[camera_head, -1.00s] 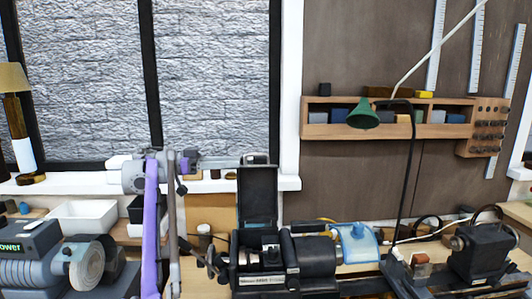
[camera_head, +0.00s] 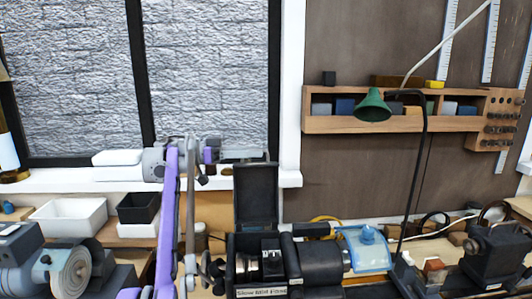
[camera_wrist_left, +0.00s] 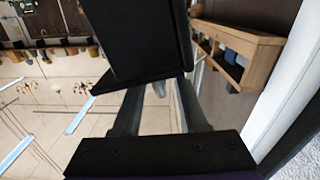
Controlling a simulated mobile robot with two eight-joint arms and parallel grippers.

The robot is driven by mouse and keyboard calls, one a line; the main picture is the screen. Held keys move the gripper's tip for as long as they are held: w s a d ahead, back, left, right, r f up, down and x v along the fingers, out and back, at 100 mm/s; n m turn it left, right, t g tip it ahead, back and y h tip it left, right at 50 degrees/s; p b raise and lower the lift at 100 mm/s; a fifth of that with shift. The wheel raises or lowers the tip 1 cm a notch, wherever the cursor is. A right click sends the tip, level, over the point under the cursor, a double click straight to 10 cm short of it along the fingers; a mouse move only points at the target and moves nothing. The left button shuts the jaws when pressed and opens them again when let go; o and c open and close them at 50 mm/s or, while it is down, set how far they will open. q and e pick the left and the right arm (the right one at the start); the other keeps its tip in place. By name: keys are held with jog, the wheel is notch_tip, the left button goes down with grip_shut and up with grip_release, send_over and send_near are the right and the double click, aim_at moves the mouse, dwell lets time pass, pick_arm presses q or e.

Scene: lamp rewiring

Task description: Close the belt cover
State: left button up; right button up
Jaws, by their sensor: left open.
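The belt cover (camera_head: 257,195) is a black, box-like lid on the small lathe (camera_head: 280,265). It stands upright and open, with the belt housing below it exposed. My left arm comes up from the lower left, and its open left gripper (camera_head: 246,155) points right at the cover's top edge, partly above or behind it. In the left wrist view the cover (camera_wrist_left: 135,40) is a large dark shape close to the fingers (camera_wrist_left: 160,112) and hides their tips. I cannot tell whether they touch it. My right gripper is not in view.
A green desk lamp (camera_head: 373,107) on a black gooseneck stands right of the cover. A blue transparent guard (camera_head: 362,250) sits on the lathe. A grinder (camera_head: 45,265), a white bin (camera_head: 68,217) and a black bin (camera_head: 138,208) are at left. A wooden shelf (camera_head: 390,124) hangs behind.

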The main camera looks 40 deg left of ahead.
aim_at(264, 151)
pick_arm(q)
jog(key=x, duration=0.4)
jog(key=shift+a, duration=0.1)
grip_shut()
dwell(1.4)
